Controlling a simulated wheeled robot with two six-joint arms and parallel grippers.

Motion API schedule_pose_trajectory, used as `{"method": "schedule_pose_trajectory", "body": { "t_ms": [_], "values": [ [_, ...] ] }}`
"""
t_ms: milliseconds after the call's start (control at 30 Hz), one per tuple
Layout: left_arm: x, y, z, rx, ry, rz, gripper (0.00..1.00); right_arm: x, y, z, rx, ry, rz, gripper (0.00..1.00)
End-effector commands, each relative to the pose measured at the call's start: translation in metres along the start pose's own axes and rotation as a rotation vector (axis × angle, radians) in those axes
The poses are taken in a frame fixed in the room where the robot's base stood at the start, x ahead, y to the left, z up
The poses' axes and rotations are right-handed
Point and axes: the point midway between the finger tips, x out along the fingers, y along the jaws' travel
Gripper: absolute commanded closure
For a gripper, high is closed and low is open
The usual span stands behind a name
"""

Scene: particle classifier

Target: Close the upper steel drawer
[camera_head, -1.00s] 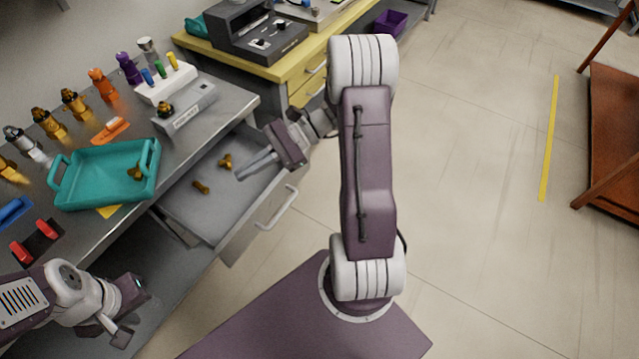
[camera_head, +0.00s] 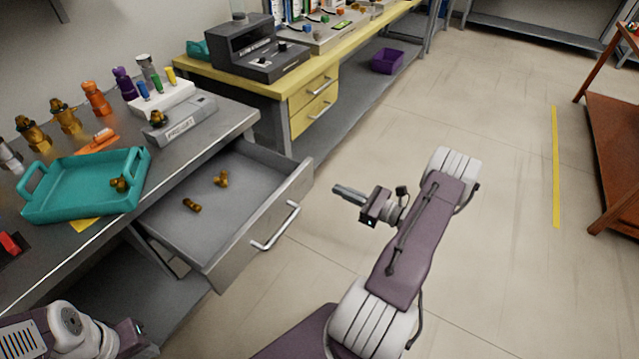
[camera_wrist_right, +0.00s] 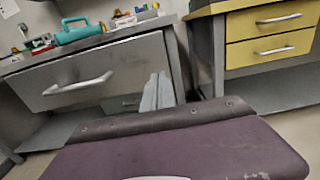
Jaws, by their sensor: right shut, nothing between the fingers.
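The upper steel drawer (camera_head: 226,262) is pulled out from the steel bench in the head view. Two brass-coloured fittings lie inside it, one near the middle (camera_head: 191,205) and one further back (camera_head: 221,178). Its bar handle (camera_head: 276,227) is on the front face, and the handle also shows in the right wrist view (camera_wrist_right: 78,84). My right gripper (camera_head: 347,194) is shut and empty, in the air to the right of the drawer front and apart from it. My left arm shows at the lower left; its fingers are cut off by the picture edge.
A teal tray (camera_head: 82,212) with a brass fitting stands on the steel bench top, among several bottles and fittings. A yellow bench (camera_head: 290,88) with its own drawers stands behind.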

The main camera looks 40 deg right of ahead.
Motion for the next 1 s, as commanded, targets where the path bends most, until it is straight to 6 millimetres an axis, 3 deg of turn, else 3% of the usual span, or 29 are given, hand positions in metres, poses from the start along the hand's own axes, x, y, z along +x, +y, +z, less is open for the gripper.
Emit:
{"method": "schedule_pose_trajectory", "body": {
  "t_ms": [200,400,1000],
  "values": [
    [0.010,0.000,0.001,0.000,0.000,0.000,0.64,0.046,0.001,-0.002,-0.002,0.001,0.006,1.00],
    [0.014,0.000,0.002,0.000,0.000,0.000,0.64,0.071,0.001,-0.001,-0.001,0.000,0.002,1.00],
    [0.014,0.000,0.002,0.000,0.000,0.000,0.64,0.081,0.000,0.000,-0.001,0.001,0.001,1.00]
  ]
}}
